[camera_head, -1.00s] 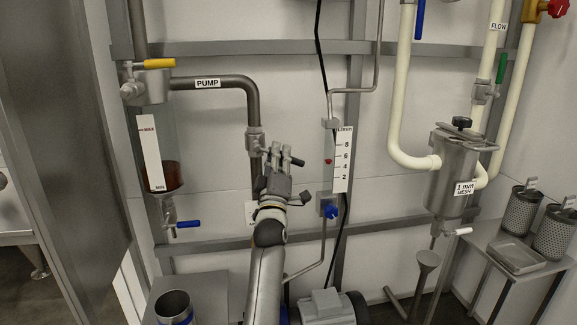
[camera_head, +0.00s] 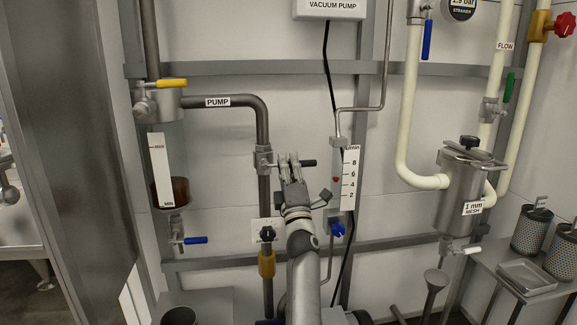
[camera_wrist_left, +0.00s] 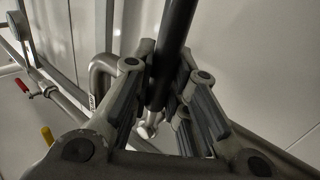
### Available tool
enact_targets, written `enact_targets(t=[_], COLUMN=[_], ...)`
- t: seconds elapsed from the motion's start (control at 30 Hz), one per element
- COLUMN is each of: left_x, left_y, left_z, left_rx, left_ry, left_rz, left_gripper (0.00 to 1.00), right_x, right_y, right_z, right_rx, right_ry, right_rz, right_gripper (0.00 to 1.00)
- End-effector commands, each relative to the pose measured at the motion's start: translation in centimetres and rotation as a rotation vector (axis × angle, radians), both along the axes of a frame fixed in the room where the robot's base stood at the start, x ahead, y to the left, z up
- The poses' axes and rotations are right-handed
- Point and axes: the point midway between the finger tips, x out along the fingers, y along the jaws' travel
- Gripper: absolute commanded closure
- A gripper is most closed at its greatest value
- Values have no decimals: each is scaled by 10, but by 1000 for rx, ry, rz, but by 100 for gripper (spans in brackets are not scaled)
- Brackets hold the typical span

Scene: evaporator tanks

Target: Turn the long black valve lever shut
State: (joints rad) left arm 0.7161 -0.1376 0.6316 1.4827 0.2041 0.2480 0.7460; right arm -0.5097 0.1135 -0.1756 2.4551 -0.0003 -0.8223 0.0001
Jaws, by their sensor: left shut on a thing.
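The long black valve lever (camera_head: 309,163) sticks out to the right from a grey valve (camera_head: 263,158) on the dark vertical pipe below the PUMP label. In the head view it lies close to level. My left gripper (camera_head: 289,160) is at the lever, its fingers pointing up and away from me. The fingers hide the middle of the lever; its black end shows to their right. In the left wrist view the black lever (camera_wrist_left: 174,45) runs between the fingers of my left gripper (camera_wrist_left: 160,85), which is shut on it. My right gripper is not in view.
Below stand a black knob (camera_head: 267,234) and a blue knob (camera_head: 337,230). A flow gauge (camera_head: 349,178) is just right of my gripper. A yellow-handled valve (camera_head: 171,84) and a blue-handled one (camera_head: 195,240) are at left. A steel strainer (camera_head: 462,200) stands at right.

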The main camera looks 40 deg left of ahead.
Motion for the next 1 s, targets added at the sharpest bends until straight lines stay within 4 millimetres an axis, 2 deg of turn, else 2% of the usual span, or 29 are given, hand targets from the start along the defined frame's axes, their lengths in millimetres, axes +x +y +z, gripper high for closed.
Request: enact_targets(t=[0.23,0.27,0.4,0.77,0.87,1.0], left_x=[-1,-1,-1,0,-1,-1], left_y=[0,0,0,0,0,0], left_z=[2,2,2,5,16,44], left_rx=[-3,-3,-2,0,-1,0], left_ry=[-8,-8,-7,-5,-8,-13], left_rz=[-2,-2,-2,0,-1,1], left_gripper=[100,81,63,62,62,62], right_x=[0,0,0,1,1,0], right_y=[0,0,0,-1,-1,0], right_z=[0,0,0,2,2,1], right_rx=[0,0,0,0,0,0], right_ry=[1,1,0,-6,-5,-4], right_rz=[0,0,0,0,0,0], right_gripper=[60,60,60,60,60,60])
